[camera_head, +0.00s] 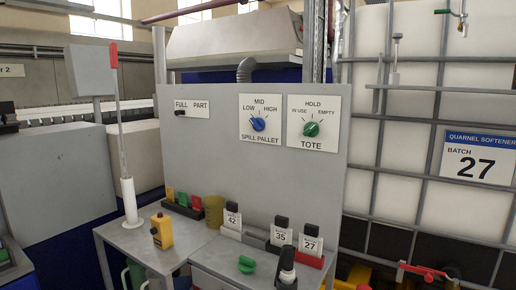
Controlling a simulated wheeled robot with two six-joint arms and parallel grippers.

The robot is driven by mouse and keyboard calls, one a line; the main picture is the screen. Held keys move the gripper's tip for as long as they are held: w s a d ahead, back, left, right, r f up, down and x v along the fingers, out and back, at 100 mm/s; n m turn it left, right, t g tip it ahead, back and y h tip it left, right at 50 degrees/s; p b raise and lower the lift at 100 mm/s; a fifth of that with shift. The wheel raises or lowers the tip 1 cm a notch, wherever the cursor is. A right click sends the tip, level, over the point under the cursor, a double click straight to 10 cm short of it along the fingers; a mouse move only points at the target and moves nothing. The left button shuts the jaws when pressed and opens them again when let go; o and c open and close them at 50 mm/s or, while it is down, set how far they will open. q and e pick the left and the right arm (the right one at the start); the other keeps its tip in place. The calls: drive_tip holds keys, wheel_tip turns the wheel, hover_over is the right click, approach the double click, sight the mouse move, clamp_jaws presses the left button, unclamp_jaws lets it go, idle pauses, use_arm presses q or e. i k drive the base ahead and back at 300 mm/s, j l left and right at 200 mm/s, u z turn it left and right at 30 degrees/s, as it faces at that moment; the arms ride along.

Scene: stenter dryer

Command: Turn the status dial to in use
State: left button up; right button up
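The status dial (311,129) is a round green knob on a white plate (313,104) marked IN USE on the left, HOLD at the top and EMPTY on the right, with TOTE below. The plate is fixed to the upright grey panel (215,150). The knob's pointer is too small for me to tell which mark it faces. No hand of mine is on the dial. Neither of my grippers shows in the head view.
Left of it sits a blue SPILL PALLET dial (258,124), then a FULL/PART slider (180,113). Below, the bench (150,240) holds a yellow device (162,231), numbered tags (281,236), a green handle (246,264) and a black-and-white object (287,266). A caged tank (400,120) stands right.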

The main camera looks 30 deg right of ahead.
sight(311, 130)
drive_tip(key=z, duration=1.2)
